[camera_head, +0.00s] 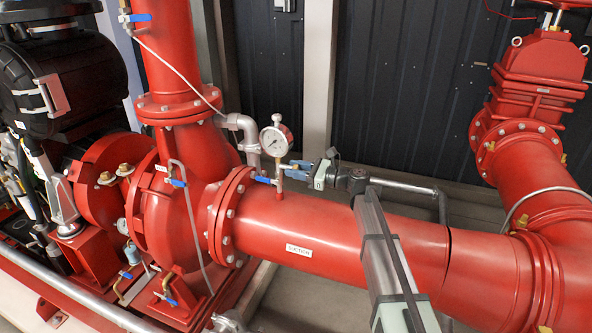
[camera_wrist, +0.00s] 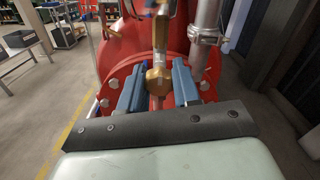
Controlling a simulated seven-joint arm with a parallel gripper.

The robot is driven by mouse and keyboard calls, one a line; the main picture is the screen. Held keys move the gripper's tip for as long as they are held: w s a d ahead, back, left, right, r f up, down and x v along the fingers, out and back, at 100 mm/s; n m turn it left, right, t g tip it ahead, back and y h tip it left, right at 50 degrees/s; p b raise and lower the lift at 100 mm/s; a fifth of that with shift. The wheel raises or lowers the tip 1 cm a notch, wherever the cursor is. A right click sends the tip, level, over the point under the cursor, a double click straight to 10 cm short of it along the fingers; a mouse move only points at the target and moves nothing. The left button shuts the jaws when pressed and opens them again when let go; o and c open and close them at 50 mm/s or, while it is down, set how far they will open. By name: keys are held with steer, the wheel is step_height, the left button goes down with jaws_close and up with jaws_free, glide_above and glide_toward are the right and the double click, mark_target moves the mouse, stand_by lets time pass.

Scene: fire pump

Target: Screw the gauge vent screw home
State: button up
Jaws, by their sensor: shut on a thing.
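The gauge vent screw (camera_wrist: 158,82) shows in the wrist view as a round brass head between my gripper's two blue fingers. My gripper (camera_wrist: 158,74) is shut on it, on the side of the brass gauge fitting (camera_wrist: 161,32). In the head view my gripper (camera_head: 297,171) reaches the gauge stem (camera_head: 279,175) from the right. The white-faced pressure gauge (camera_head: 274,141) stands above that stem on the red suction pipe. The screw's thread is hidden, so I cannot tell how deep it sits.
The red suction pipe (camera_head: 345,236) runs just below my gripper. A blue valve lever (camera_head: 263,180) is left of the stem. A grey elbow pipe (camera_head: 243,130) stands behind the gauge. A bolted red flange (camera_head: 228,215) is to the left.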

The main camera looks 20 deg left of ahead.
stand_by(0.4)
steer(key=o, duration=1.1)
steer(key=shift+c, duration=0.2)
steer(key=shift+d, duration=0.15)
steer(key=d, duration=1.3)
steer(key=shift+d, duration=0.3)
